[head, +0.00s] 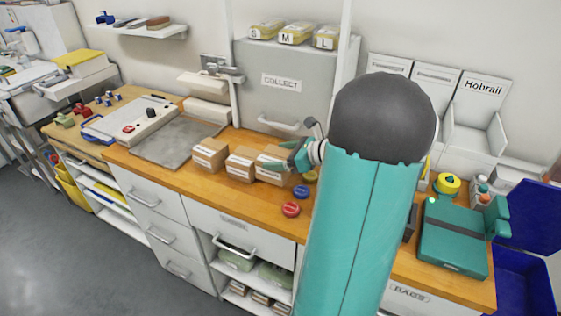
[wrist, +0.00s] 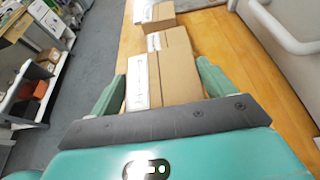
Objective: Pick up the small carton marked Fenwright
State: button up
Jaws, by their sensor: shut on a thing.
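Three small brown cartons with white labels stand in a row on the wooden counter: a left one (head: 208,154), a middle one (head: 240,163) and a right one (head: 271,168). The label print is too small to read, so I cannot tell which is marked Fenwright. My gripper (head: 292,158) is at the right carton, shut on it. In the wrist view its two fingers (wrist: 160,86) lie on either side of that carton (wrist: 178,85), with the other cartons beyond it. I cannot tell whether the held carton is clear of the counter.
A red disc (head: 291,209) and a blue disc (head: 301,191) lie in front of the right carton. A grey COLLECT cabinet (head: 265,100) stands behind the row. A grey mat (head: 175,143) lies left. A teal case (head: 455,237) sits at the counter's right end.

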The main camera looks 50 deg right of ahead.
jog(key=a+r, duration=0.1)
jog(key=s+r, duration=0.1)
jog(key=r, duration=0.1)
jog(key=s+a+r, duration=0.1)
jog(key=shift+s+a+r, duration=0.1)
jog(key=shift+a+r, duration=0.05)
jog(key=shift+a, duration=0.2)
jog(key=s+a+r, duration=0.3)
jog(key=s+a, duration=0.2)
jog(key=a, duration=0.1)
jog(key=shift+s+a+r, duration=0.25)
jog(key=shift+a+r, duration=0.05)
jog(key=shift+a, duration=0.1)
